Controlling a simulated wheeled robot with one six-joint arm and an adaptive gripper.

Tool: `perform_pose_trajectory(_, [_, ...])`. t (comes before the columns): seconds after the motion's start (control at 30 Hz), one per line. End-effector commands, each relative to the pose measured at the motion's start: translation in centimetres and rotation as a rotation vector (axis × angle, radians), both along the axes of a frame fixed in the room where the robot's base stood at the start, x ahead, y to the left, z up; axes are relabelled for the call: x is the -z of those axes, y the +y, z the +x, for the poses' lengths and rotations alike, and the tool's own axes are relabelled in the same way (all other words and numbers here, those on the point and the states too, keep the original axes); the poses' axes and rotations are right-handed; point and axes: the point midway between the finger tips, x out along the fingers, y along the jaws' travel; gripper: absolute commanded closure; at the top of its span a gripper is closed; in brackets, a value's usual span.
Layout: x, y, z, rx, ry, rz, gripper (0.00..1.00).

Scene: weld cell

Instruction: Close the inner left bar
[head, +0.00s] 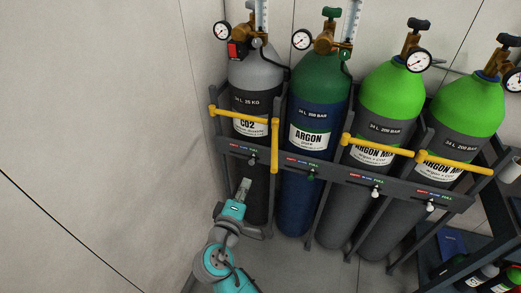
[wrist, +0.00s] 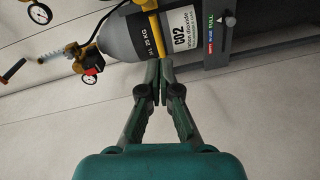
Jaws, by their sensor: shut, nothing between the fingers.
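The inner left bar (head: 275,146) is yellow. In the head view it does not lie across the blue ARGON cylinder (head: 311,150); it points down and outward from the rack between that and the grey CO2 cylinder (head: 252,85). My gripper (head: 245,184) is shut and empty, below the CO2 label and left of the bar's lower end, apart from it. In the wrist view the fingertips (wrist: 159,66) are together near the CO2 cylinder (wrist: 118,38). A yellow bar (wrist: 148,22) crosses that cylinder there; the fingertips overlap its lower end in the picture, and contact cannot be told.
The outer left bar (head: 238,115) lies across the CO2 cylinder. Two more yellow bars (head: 376,146) (head: 455,165) lie across the green ARGON MIX cylinders. The dark rack rail (head: 345,176) runs below them. The wall stands close at left; a dark shelf is at lower right.

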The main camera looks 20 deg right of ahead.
Motion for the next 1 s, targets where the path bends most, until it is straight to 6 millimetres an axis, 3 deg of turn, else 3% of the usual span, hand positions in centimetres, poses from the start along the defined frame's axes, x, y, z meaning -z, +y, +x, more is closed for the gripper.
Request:
perform_pose_trajectory(0.1, [-1.6, 0.7, 0.6, 0.031, -0.017, -0.014, 1.00])
perform_pose_trajectory(0.37, [-2.0, -0.2, 2.1, 0.045, -0.020, -0.020, 1.00])
perform_pose_trajectory(0.83, [-1.6, -5.0, 9.2, 0.044, -0.019, -0.020, 1.00])
perform_pose_trajectory(1.0, [-1.0, -7.1, 8.2, 0.043, -0.019, -0.020, 1.00])
